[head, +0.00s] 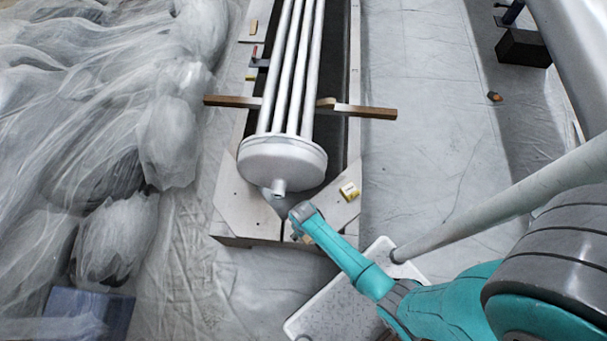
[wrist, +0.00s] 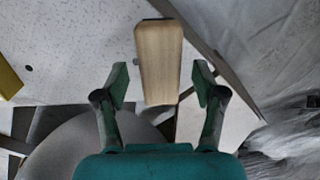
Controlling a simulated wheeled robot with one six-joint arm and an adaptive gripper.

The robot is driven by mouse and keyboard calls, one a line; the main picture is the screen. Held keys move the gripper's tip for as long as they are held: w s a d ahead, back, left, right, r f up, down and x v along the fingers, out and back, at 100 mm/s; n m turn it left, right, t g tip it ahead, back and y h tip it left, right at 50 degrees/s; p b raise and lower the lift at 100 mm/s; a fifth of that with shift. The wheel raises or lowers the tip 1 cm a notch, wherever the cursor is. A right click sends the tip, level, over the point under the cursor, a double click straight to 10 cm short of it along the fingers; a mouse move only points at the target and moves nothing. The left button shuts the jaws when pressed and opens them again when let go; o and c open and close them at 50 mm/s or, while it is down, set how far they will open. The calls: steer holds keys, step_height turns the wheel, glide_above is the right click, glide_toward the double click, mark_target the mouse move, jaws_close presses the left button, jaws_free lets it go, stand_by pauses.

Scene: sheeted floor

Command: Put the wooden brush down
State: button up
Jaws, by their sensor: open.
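The wooden brush (wrist: 158,60) shows in the wrist view as a pale, tapered wooden piece with a dark far edge. It appears to lie on the white speckled board (wrist: 85,45), partly across its edge. My gripper (wrist: 160,84) is open, with one finger on each side of the brush's near end and a visible gap at both sides. In the head view my gripper (head: 296,232) is low at the front end of the long platform, just below the white vessel's nozzle. The brush is mostly hidden there by my wrist.
A white round-ended vessel with long pipes (head: 282,165) rests on wooden bars (head: 365,111) close to my gripper. Sheeted bundles (head: 110,240) fill the left. Open sheeted floor (head: 430,150) lies to the right.

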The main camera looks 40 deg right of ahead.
step_height(320, 180, up, 10)
stand_by(0.4)
steer(key=s+r+t, duration=0.7)
steer(key=s+r, duration=0.2)
steer(key=s, duration=0.2)
steer(key=s+r+t, duration=0.4)
steer(key=r, duration=1.1)
steer(key=s+r+t, duration=0.4)
steer(key=r, duration=1.1)
steer(key=shift+r, duration=0.4)
steer(key=shift+s, duration=0.1)
